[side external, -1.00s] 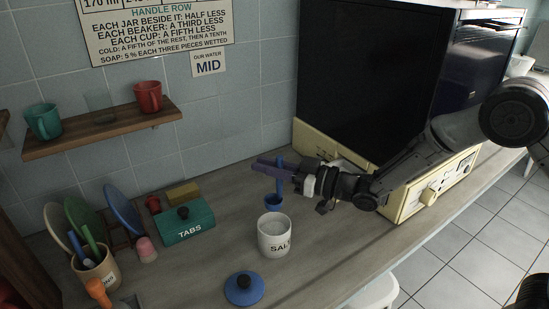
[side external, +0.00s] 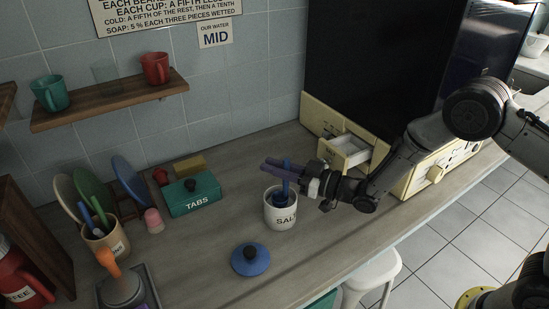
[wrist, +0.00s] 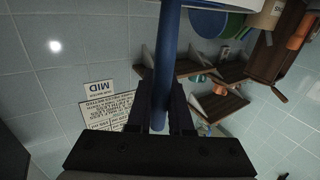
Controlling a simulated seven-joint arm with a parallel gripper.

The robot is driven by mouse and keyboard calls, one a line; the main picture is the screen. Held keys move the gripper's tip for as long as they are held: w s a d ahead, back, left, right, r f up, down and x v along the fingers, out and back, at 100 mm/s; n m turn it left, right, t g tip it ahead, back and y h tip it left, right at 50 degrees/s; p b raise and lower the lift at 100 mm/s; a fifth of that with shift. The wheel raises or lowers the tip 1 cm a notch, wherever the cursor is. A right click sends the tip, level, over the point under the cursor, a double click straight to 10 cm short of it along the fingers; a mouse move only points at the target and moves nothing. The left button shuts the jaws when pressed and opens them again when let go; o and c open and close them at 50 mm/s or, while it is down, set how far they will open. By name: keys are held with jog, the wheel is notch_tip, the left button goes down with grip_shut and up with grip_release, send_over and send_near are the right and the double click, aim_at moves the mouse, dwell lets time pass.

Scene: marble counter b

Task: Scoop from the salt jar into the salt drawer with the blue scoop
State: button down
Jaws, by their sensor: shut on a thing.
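My gripper (side external: 289,172) is shut on the upright handle of the blue scoop (side external: 285,183). The scoop's lower end is down inside the mouth of the white salt jar (side external: 281,212), so its bowl is hidden by the jar wall. In the wrist view the blue handle (wrist: 166,60) runs between my fingers. The jar is open. Its blue lid (side external: 250,260) with a dark knob lies on the counter in front of it. An open drawer (side external: 349,150) sticks out of the cream drawer unit behind my gripper.
A teal TABS box (side external: 191,196) stands left of the jar, with a pink cup (side external: 153,220) beside it. A crock of utensils (side external: 107,240) and a plate rack are further left. A white stool (side external: 372,275) stands below the counter edge. The counter (side external: 205,262) near the lid is clear.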

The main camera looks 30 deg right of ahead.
jog(key=shift+f, duration=2.3)
jog(key=shift+r, duration=0.15)
notch_tip(320, 180, up, 9)
dwell(1.1)
dwell(0.5)
jog(key=shift+r, duration=2.35)
